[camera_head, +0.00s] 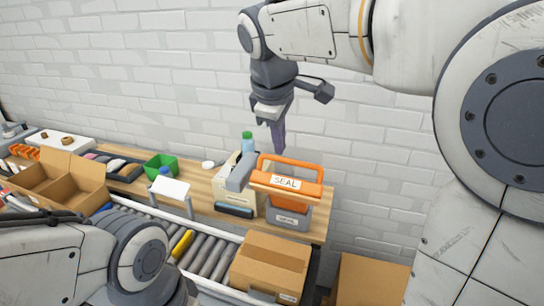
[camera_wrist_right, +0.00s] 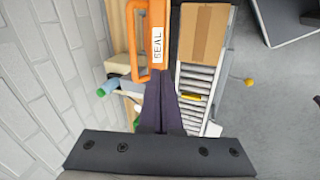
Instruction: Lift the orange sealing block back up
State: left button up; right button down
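The orange sealing block (camera_head: 262,178) is a bar with a white SEAL label and an orange loop handle, joined to a grey arm on a cream machine (camera_head: 222,186). A grey labelled base sits below it; I cannot tell whether they touch. My right gripper (camera_head: 277,146) hangs above the handle, apart from it, fingers pointing down. In the right wrist view the block (camera_wrist_right: 157,66) lies beyond the fingertips, and the fingers (camera_wrist_right: 166,75) are together with nothing visible between them. My left arm is at the lower left of the head view; its gripper is out of view.
A taped carton (camera_head: 270,262) sits on the roller conveyor (camera_head: 205,252) in front of the machine. A blue bottle with a green cap (camera_head: 248,143) stands behind it. An open carton (camera_head: 62,185) and a green bin (camera_head: 160,166) are to the left. A brick wall is behind.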

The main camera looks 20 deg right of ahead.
jog(key=w+d+f, duration=0.1)
jog(key=w+f, duration=0.1)
jog(key=f, duration=0.1)
jog(key=w+d+f+p, duration=0.1)
jog(key=f, duration=0.2)
jog(key=w+d+f+p, duration=0.1)
jog(key=w+f, duration=0.1)
jog(key=f, duration=0.1)
jog(key=shift+w+d, duration=0.25)
jog(key=shift+w, duration=0.05)
jog(key=shift+w+d+f, duration=0.1)
jog(key=shift+w+d, duration=0.1)
jog(key=shift+w, duration=0.1)
jog(key=shift+p, duration=0.35)
